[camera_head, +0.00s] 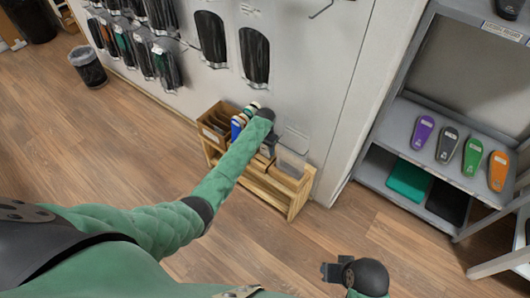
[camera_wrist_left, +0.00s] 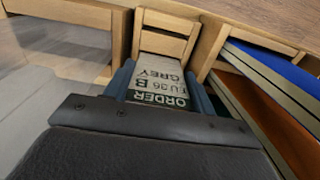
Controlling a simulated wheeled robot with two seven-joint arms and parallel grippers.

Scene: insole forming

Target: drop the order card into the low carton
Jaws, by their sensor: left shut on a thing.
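The order card (camera_wrist_left: 160,78) is a pale grey card with a dark green band, printed with "ORDER", "GREY" and "B". It sits between the blue-grey fingers of my left gripper (camera_wrist_left: 165,92), which is shut on it. In the head view, my left gripper (camera_head: 268,147) is over the wooden rack (camera_head: 292,196), and the card is hidden there. An open brown carton (camera_head: 207,134) stands at the left end of the rack, left of my left gripper. I cannot tell whether it is the low carton. My right gripper (camera_head: 331,271) is low at the bottom, away from the rack; its jaw state is unclear.
A clear bin (camera_head: 293,152) stands on the rack just right of my left gripper. Blue and white items (camera_head: 237,124) stand between gripper and carton. A white wall panel with hanging insoles (camera_head: 254,55) rises behind. Grey shelving with coloured insoles (camera_head: 423,131) is at right.

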